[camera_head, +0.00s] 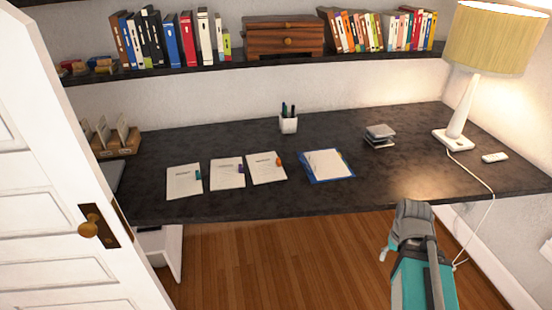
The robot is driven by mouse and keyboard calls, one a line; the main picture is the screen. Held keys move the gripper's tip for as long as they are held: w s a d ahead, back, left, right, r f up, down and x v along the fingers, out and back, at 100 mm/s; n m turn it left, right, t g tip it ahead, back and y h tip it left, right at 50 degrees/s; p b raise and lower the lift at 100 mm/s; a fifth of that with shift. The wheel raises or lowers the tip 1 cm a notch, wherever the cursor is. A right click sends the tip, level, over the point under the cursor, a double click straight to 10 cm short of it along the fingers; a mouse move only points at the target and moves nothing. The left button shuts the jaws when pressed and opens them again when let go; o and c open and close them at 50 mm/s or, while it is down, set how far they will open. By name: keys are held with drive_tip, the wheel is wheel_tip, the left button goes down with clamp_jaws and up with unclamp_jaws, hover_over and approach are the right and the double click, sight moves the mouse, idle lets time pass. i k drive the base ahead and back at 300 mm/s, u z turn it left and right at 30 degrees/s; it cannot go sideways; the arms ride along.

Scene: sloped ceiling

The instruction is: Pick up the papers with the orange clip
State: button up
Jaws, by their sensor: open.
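The papers with the orange clip (263,169) lie flat on the dark desk, the rightmost of three similar white stacks. The orange clip (279,161) sits on their right edge. The middle stack (226,174) has a purple clip, and the left stack (184,181) has a teal-blue clip. My gripper (386,252) is at the lower right, in front of the desk's front edge, well to the right of the papers and apart from them. It is open with nothing seen in it; my arm hides part of it.
A blue clipboard (319,179) lies just right of the orange-clipped papers. A pen cup (289,124) stands behind them. A small stack (379,142) and a lamp (459,128) with a hanging cord are farther right. A shelf (290,60) runs above the desk (380,190). A white door (60,200) stands at left.

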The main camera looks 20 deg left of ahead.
sight(264, 167)
drive_tip(key=u, duration=0.35)
drive_tip(key=i, duration=0.9)
drive_tip(key=u, duration=0.65)
